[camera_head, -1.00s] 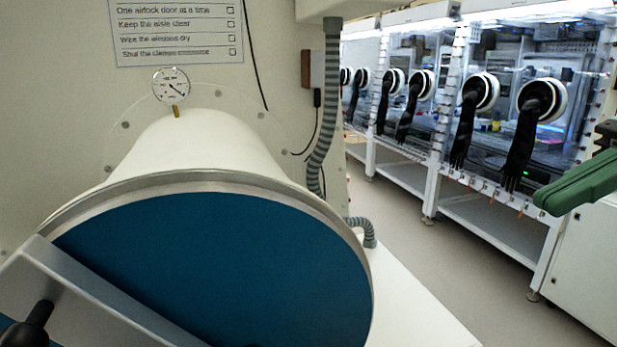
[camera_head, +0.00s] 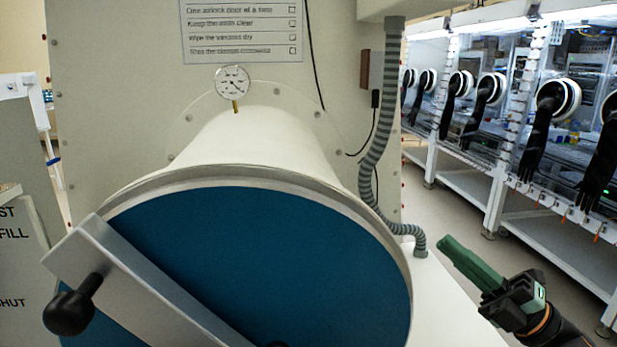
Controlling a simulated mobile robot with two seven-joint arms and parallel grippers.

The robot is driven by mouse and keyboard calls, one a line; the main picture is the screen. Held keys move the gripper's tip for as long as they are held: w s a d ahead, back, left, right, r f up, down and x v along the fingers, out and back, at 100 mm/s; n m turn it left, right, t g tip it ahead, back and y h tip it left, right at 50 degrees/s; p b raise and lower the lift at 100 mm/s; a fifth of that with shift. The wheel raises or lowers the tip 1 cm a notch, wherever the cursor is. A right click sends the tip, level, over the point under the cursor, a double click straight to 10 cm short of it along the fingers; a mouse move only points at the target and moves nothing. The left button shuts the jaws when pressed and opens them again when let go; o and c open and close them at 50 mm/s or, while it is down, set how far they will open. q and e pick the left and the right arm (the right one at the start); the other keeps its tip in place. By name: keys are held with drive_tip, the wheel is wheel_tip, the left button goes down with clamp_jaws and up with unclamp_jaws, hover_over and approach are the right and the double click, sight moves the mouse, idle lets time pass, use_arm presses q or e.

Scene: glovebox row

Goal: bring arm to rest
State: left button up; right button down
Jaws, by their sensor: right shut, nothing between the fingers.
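My right gripper (camera_head: 448,244) is at the lower right of the head view, its green fingers pointing up and to the left. The fingers are shut together with nothing between them. The gripper is just right of the round airlock with the blue door (camera_head: 260,255), and its fingertips appear apart from the rim. Part of my right wrist shows behind it; the rest of the arm is out of frame. My left gripper is not in view.
A metal bar (camera_head: 150,280) with a black knob (camera_head: 72,308) crosses the door's lower left. A grey ribbed hose (camera_head: 378,150) hangs beside the airlock. Gloveboxes with black gloves (camera_head: 540,130) line the right. Aisle floor (camera_head: 460,215) lies clear between.

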wheel_tip(320, 180, down, 26)
drive_tip(key=m+t+h, duration=0.4)
drive_tip(key=m+h, duration=1.1)
drive_tip(key=m, duration=0.6)
drive_tip(key=s+a+f+m+g+h, duration=0.1)
drive_tip(key=s+a+f+m+g, duration=0.2)
drive_tip(key=s+f, duration=0.6)
drive_tip(key=s+a+f+m+g+h, duration=0.2)
drive_tip(key=s+f+m+g, duration=0.3)
drive_tip(key=s+f, duration=0.5)
wheel_tip(320, 180, down, 3)
drive_tip(key=shift+s+a+f, duration=0.1)
drive_tip(key=shift+s+a, duration=0.1)
drive_tip(key=shift+a, duration=0.3)
